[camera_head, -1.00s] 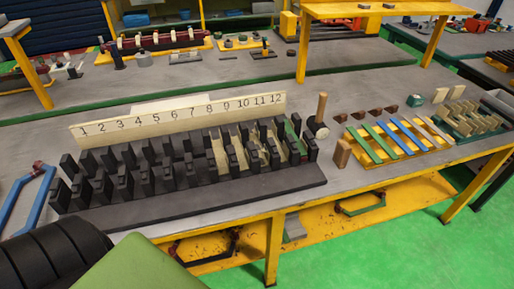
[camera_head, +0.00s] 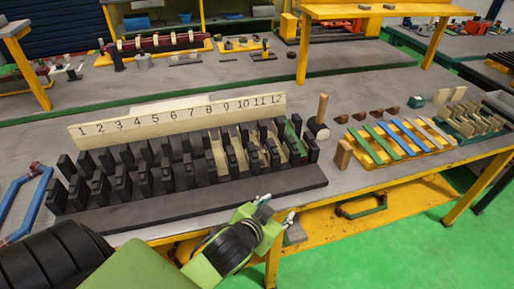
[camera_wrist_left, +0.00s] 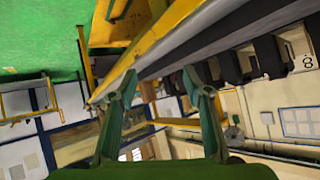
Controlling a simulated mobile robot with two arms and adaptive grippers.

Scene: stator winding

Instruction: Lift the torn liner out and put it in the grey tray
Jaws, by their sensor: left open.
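The black slotted stator block (camera_head: 190,200) lies along the front of the bench. Cream liners (camera_head: 221,152) sit in several slots toward its right end, below numbers about 8 to 12, with some green near 12. I cannot tell which liner is torn. A grey tray (camera_head: 499,101), partly cut off, stands at the far right of the bench. My left gripper (camera_head: 277,209) is at the bench's front edge, in front of the block and apart from it. In the left wrist view it (camera_wrist_left: 160,85) is open, with nothing between the fingers. My right gripper is not in view.
A cream number board (camera_head: 180,120) stands behind the block. A mallet (camera_head: 320,115) stands at its right end. Further right are a yellow rack with coloured strips (camera_head: 388,140) and a holder with cream pieces (camera_head: 475,120).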

